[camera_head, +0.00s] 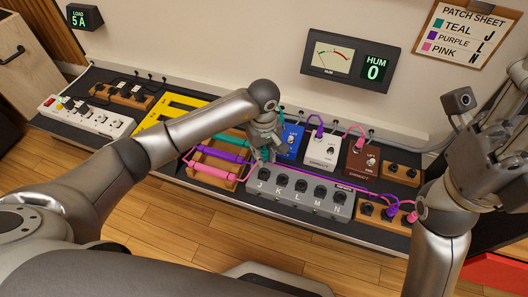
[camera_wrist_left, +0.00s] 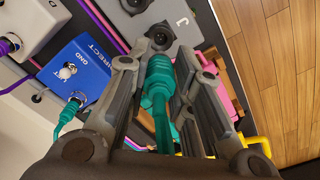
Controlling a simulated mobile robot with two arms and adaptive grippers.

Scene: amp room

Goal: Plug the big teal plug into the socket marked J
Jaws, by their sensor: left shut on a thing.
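My left gripper (camera_head: 262,155) is low over the near-left corner of the grey socket box (camera_head: 297,207), by the socket marked J (camera_head: 264,174). In the left wrist view its fingers (camera_wrist_left: 156,68) are closed around the big teal plug (camera_wrist_left: 158,82), with its teal cable running back towards the wrist. The plug points at a round dark socket (camera_wrist_left: 160,37) just past the fingertips. I cannot tell whether its tip is inside. In the head view the fingers mostly hide the plug. My right gripper (camera_head: 495,150) is raised at the right; its finger opening is unclear.
A wooden rack (camera_head: 209,178) with teal, purple and pink cables lies left of the box. A blue pedal (camera_head: 290,141), white pedal (camera_head: 322,151) and brown pedal (camera_head: 361,157) stand behind it. A patch sheet (camera_head: 463,38) pairs teal with J.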

